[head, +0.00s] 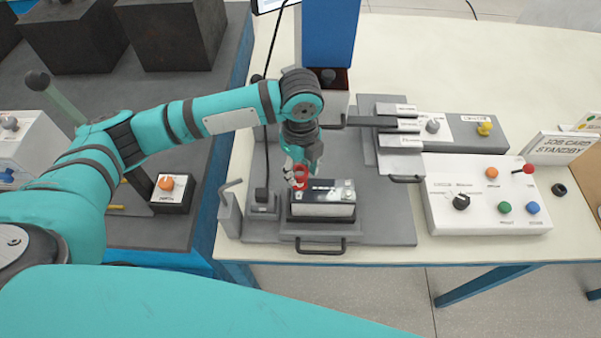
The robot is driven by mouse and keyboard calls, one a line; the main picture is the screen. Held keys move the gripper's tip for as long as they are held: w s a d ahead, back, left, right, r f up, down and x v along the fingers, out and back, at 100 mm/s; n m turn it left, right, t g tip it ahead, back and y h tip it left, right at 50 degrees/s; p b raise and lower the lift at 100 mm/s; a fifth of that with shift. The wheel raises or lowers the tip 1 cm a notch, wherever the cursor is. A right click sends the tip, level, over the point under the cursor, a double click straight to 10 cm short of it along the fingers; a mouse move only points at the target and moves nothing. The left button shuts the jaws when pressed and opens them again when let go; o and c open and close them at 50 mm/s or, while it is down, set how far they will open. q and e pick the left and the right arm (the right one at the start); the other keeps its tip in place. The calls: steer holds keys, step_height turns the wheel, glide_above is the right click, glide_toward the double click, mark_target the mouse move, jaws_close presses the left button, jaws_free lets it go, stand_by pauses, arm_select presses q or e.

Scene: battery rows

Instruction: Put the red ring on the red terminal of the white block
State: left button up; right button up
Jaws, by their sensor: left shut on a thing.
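The white block (322,210) sits in a dark holder on a grey plate, with dark markings along its top. My left gripper (300,174) points down over the left end of the block. It is shut on the red ring (300,183), which is at or just above the block's top left corner. I cannot tell whether the ring touches the block or is around a terminal. The red terminal is not clearly visible; the gripper and ring cover that corner. My right gripper is not in view.
The grey plate (385,228) has a front handle (320,246). A small grey box (262,203) stands left of the block. A control panel (480,205) with knobs and buttons is at the right. Grey bars with labels (398,125) lie behind right. A blue post (328,35) rises behind.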

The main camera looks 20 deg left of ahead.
mark_target(301, 178)
arm_select(q)
step_height(301, 178, down, 3)
steer(key=shift+f+p, duration=0.1)
steer(key=shift+p, duration=0.45)
steer(key=shift+f, duration=0.15)
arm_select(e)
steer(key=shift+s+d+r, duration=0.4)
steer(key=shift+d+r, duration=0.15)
arm_select(q)
steer(key=shift+f, duration=0.15)
steer(key=o, duration=0.8)
